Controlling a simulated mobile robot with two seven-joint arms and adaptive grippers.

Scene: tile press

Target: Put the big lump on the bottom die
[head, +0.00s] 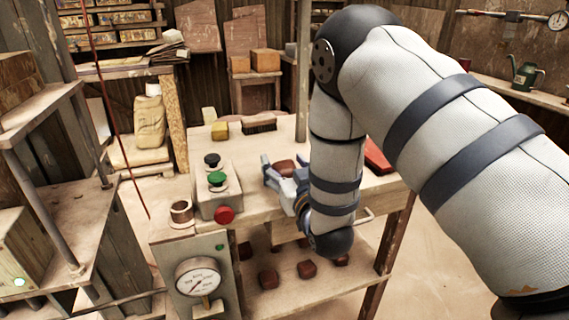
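My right gripper (277,174) is over the wooden bench, its blue-grey fingers pointing left, partly hidden by my own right arm. A reddish-brown lump (284,167) shows right at the fingers. I cannot tell whether they hold it or are only beside it. Several smaller-looking dark red-brown lumps, one of them near the front (268,278), lie on the bench's lower shelf. I cannot make out the bottom die in this view. My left gripper is not in view.
The bench (262,142) carries a control box (216,190) with green and red buttons, a small cup (181,213), a brush (259,126) and a yellow block (220,130). A pressure gauge (198,277) sits on the front left. A wooden frame with metal posts (40,218) stands at left.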

